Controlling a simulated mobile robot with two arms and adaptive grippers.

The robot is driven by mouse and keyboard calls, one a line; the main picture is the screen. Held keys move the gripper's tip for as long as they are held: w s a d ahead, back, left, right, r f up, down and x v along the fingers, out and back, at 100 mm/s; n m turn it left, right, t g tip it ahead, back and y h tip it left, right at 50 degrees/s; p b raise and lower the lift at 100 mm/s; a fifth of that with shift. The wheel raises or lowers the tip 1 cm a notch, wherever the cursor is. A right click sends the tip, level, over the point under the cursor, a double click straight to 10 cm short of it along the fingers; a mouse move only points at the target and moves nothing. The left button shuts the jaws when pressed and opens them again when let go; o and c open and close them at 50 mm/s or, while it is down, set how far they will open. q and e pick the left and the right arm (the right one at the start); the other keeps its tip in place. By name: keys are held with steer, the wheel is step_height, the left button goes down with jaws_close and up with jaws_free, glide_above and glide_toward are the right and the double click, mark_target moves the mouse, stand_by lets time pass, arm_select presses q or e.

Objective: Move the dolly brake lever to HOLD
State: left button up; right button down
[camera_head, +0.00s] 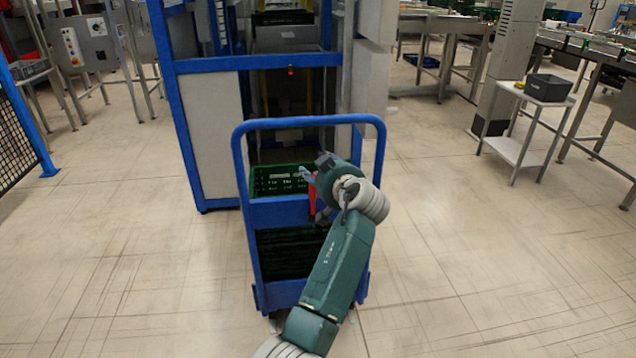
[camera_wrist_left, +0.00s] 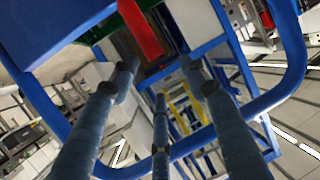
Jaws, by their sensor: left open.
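The blue dolly (camera_head: 251,235) stands in the middle of the head view, with a tall tubular handle. A red lever (camera_head: 312,197) shows on its near side; I take it for the brake lever. It also shows in the left wrist view (camera_wrist_left: 141,28), at the top between two of my fingers. My left gripper (camera_head: 312,188) is open at the lever, with its fingers spread and empty. In the wrist view the fingertips (camera_wrist_left: 159,75) point toward the dolly; whether any touches the lever I cannot tell. No HOLD marking is legible. My right gripper is out of view.
Green crates (camera_head: 283,180) sit on the dolly, and its handle bar (camera_head: 308,121) arches above my gripper. A blue-framed machine (camera_head: 250,62) stands directly behind. A small white cart (camera_head: 522,115) with a dark bin (camera_head: 549,87) is at right. The floor beside the dolly is clear.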

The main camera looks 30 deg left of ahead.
arm_select(q)
step_height(320, 180, up, 5)
steer(key=shift+f, duration=0.1)
stand_by(0.6)
